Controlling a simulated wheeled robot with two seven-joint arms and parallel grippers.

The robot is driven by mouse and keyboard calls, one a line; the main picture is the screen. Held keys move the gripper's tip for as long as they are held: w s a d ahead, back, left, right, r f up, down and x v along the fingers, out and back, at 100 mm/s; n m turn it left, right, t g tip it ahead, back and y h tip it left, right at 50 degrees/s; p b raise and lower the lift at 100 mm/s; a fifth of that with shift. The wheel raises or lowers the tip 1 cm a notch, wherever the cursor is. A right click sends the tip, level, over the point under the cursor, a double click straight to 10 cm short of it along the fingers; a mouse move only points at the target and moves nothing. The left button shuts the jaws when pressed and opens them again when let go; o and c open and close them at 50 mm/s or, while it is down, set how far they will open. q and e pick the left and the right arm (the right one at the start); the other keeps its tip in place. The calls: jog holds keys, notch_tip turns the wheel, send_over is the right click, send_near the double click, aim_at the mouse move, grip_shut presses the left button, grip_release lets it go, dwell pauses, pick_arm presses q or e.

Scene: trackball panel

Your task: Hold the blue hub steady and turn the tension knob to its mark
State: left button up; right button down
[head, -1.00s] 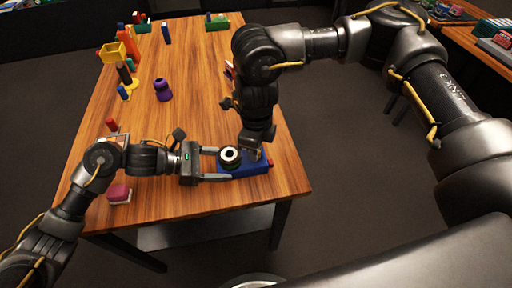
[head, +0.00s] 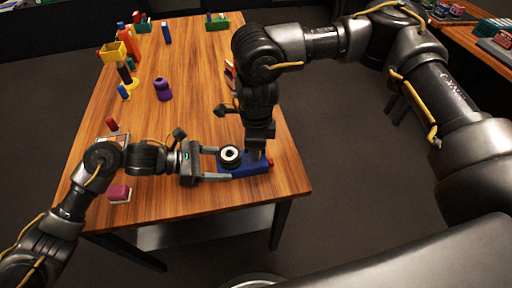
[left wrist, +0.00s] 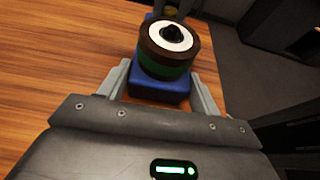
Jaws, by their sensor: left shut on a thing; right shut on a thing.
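The blue hub (head: 245,170) is a long blue block near the table's front edge; it also shows in the left wrist view (left wrist: 158,88). A dark round dial (head: 229,156) with a white ring and black centre sits on its left part, with a green band below in the left wrist view (left wrist: 166,48). My left gripper (head: 226,164) is shut on the hub, one finger on each side. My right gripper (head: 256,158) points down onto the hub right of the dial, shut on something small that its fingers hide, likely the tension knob. The mark cannot be made out.
A red part (head: 270,162) sits at the hub's right end. A pink-red block (head: 119,192) lies on the table's near left. A purple object (head: 163,89), a blue peg (head: 123,91) and a yellow bin (head: 113,51) stand farther back. The middle of the table (head: 190,60) is clear.

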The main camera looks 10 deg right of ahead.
jog(key=c, duration=1.3)
grip_release()
jog(key=shift+r, duration=0.1)
notch_tip(320, 180, up, 12)
notch_tip(320, 180, up, 11)
dwell(0.6)
dwell(0.3)
